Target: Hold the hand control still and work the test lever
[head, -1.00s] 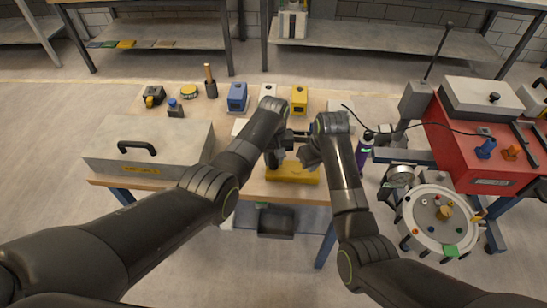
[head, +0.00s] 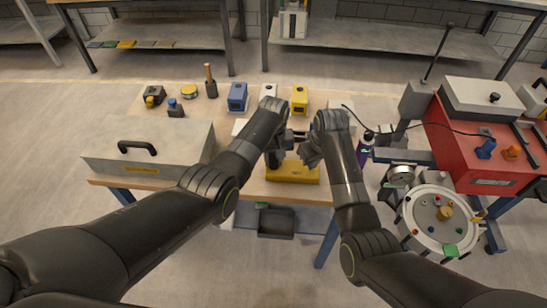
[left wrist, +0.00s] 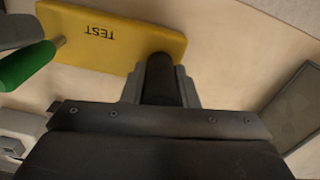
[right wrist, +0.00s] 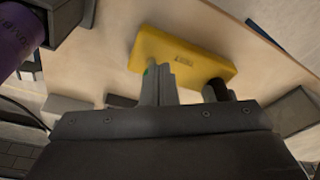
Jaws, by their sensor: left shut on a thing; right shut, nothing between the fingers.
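The yellow block marked TEST (left wrist: 110,38) lies on the wooden bench; it also shows in the head view (head: 292,173) and right wrist view (right wrist: 180,55). A dark upright cylinder, seemingly the hand control (left wrist: 160,75), stands at the block's edge. My left gripper (head: 276,152) is shut on it. The test lever (left wrist: 28,65) has a green grip and metal shaft and leans out from the block's other end. My right gripper (right wrist: 158,88) is shut and empty beside the lever, which its fingers mostly hide in the right wrist view; contact cannot be told.
A grey case (head: 150,150) stands left on the bench. Blue (head: 237,97) and yellow (head: 299,100) units stand behind my grippers. A purple bottle (head: 363,150) stands close right of my right arm. A red machine (head: 480,150) is further right.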

